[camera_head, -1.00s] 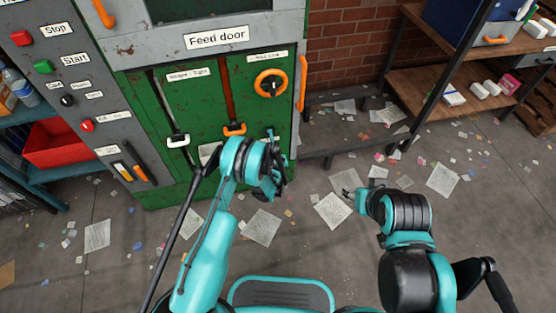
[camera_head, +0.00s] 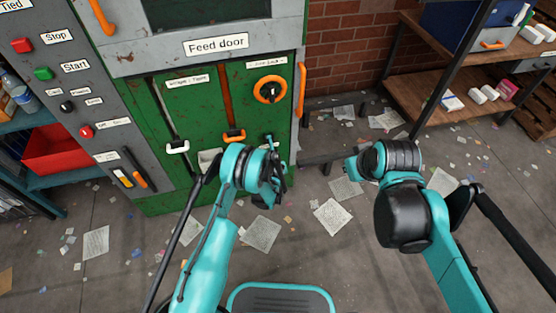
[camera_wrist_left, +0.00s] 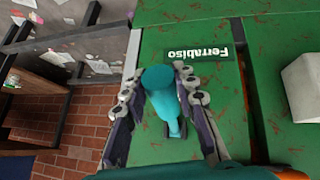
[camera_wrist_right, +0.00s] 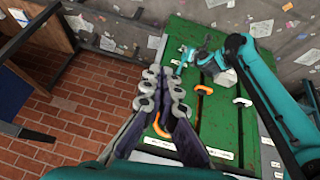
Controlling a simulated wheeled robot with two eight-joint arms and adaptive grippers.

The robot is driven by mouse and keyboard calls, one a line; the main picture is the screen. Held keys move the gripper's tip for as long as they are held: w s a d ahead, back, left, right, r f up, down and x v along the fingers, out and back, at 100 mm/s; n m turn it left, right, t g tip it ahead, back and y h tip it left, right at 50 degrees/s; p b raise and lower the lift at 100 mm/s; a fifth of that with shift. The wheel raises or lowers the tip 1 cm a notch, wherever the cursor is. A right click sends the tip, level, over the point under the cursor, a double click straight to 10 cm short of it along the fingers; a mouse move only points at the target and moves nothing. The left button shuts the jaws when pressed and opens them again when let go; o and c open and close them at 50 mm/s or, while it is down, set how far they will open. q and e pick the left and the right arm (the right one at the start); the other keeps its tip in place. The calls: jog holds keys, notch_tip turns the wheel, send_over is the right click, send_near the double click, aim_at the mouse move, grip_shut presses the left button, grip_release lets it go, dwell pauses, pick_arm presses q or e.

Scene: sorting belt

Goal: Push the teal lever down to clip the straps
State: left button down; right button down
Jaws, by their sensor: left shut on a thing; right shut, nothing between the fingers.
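The teal lever (camera_wrist_left: 160,78) has a round end and stands out from the green machine front in the left wrist view. My left gripper (camera_wrist_left: 160,100) is shut on it, with fingers on both sides. In the head view the left gripper (camera_head: 272,182) is low on the green panel, and my wrist hides much of the lever. My right gripper (camera_wrist_right: 160,88) is shut and empty in the right wrist view, apart from the machine. In the head view its fingers are mostly hidden beyond my right wrist. No straps can be made out.
The green panel has an orange-ringed knob (camera_head: 270,89), a white slot handle (camera_head: 177,147) and an orange slot handle (camera_head: 234,135). A red bin (camera_head: 55,146) stands left. A wooden shelf (camera_head: 455,98) stands right. Papers litter the open floor.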

jog(key=w+a+f+n+g, duration=0.1)
jog(key=w+a+f+n, duration=0.15)
jog(key=w, duration=0.35)
jog(key=w+a+f+n+g+y, duration=0.1)
jog(key=w+a+f+n, duration=0.2)
jog(key=w, duration=0.4)
jog(key=w+a+f+n, duration=0.1)
jog(key=w+a+n, duration=0.25)
jog(key=w, duration=0.25)
jog(key=w+a+f+n, duration=0.3)
jog(key=f, duration=0.8)
jog(key=w+a+f+n+g+y, duration=0.1)
jog(key=w+a+f+n, duration=0.2)
jog(key=f, duration=0.7)
jog(key=w+a+f+n+g, duration=0.1)
jog(key=w+a+f, duration=0.4)
jog(key=f, duration=0.6)
jog(key=shift+a+f+n, duration=0.15)
jog(key=shift+f+n, duration=0.15)
jog(key=shift+n, duration=0.6)
